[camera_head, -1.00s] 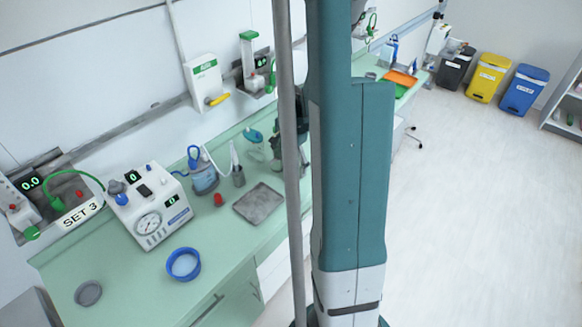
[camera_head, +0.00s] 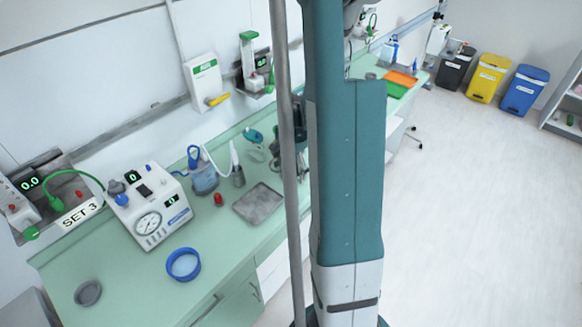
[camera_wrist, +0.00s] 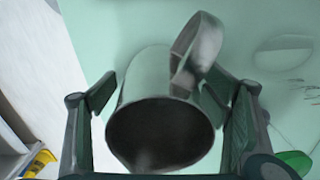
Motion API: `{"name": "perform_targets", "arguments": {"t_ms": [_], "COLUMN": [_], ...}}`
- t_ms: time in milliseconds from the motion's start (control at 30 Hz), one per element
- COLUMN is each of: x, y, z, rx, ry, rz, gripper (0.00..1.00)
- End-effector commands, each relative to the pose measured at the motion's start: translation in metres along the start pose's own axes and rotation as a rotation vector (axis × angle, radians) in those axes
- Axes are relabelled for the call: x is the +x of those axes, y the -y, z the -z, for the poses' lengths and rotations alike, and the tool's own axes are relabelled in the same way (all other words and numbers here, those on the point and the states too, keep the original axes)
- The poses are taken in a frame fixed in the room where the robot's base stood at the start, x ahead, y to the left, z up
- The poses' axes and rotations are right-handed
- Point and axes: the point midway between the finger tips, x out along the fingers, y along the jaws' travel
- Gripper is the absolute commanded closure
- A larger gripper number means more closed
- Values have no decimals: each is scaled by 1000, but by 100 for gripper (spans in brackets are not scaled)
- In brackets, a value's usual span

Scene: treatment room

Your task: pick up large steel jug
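The large steel jug (camera_wrist: 150,75) fills the middle of the wrist view. It is a grey metal jug with its dark open mouth facing the camera and a loop handle at its upper right. My gripper (camera_wrist: 172,98) is open, with one finger to the left of the jug and the other to its right, near the handle. Narrow gaps seem to show between the fingers and the jug; contact is not clear. In the head view, my arm and a grey pole hide most of the gripper, and I cannot make out the jug clearly.
The green counter (camera_head: 120,275) holds a white gauge machine (camera_head: 148,207), a blue-rimmed bowl (camera_head: 183,264), a small grey dish (camera_head: 88,293), a grey tray (camera_head: 258,203) and a red item (camera_head: 218,199). An orange tray (camera_head: 400,78) lies farther back. Bins stand on the open floor at right.

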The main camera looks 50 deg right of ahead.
Motion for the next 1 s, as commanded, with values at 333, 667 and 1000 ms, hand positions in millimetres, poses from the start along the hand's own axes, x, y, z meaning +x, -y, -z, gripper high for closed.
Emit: {"name": "perform_targets", "arguments": {"t_ms": [333,667,1000], "x": [0,-1,-8], "y": [0,0,0], "z": [0,0,0], "rx": [0,0,0], "ry": [0,0,0], "rz": [0,0,0], "gripper": [63,63,63]}}
